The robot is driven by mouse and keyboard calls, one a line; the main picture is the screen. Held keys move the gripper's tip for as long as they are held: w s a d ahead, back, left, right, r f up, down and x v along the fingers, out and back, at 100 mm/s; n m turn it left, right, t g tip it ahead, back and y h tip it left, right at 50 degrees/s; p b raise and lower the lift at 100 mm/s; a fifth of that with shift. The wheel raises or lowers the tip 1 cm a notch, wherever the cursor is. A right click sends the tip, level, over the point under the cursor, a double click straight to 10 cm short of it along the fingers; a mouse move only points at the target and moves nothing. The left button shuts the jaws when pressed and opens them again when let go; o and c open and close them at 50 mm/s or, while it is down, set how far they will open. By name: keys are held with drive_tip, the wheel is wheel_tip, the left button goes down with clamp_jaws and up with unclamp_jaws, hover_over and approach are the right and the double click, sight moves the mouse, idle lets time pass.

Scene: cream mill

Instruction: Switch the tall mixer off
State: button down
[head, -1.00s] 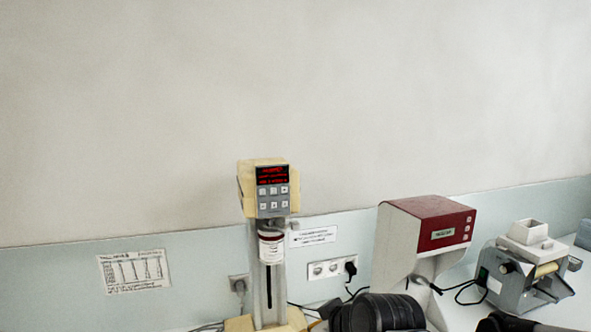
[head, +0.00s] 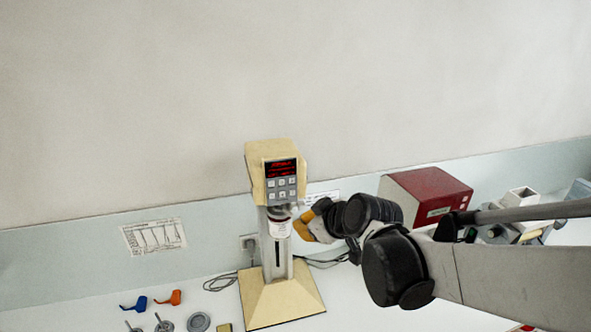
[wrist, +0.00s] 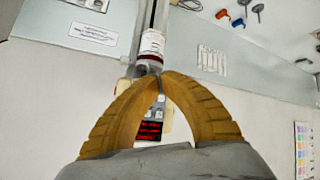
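The tall mixer (head: 257,170) is cream, with a grey column on a wide base. Its front panel (head: 281,184) has a lit red display above two rows of grey buttons. A white, red-banded container (head: 280,228) hangs under the head. My gripper (head: 299,225), with orange-yellow fingers, is just right of the container, below the panel. In the wrist view, which is upside down, the fingertips (wrist: 161,77) meet with nothing between them. The mixer's lit display (wrist: 150,131) shows between the fingers, and some buttons are partly hidden. I cannot tell whether the fingers touch the mixer.
Blue (head: 136,304) and orange (head: 170,298) tools and grey discs (head: 199,321) lie on the bench left of the mixer. A paper chart (head: 153,237) is on the wall.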

drive_tip(key=b, duration=0.2)
approach(288, 202)
drive_tip(key=shift+s+f+x, duration=0.1)
drive_tip(key=shift+x, duration=1.35)
drive_tip(key=shift+s+f+x, duration=0.1)
drive_tip(key=shift+s+x, duration=0.05)
drive_tip(key=shift+x, duration=1.3)
drive_tip(key=shift+w+a, duration=0.1)
drive_tip(key=shift+w, duration=0.05)
drive_tip(key=shift+w+a, duration=0.1)
drive_tip(key=shift+w, duration=0.15)
drive_tip(key=shift+w, duration=0.25)
drive_tip(key=shift+s, duration=0.7)
drive_tip(key=shift+s, duration=0.1)
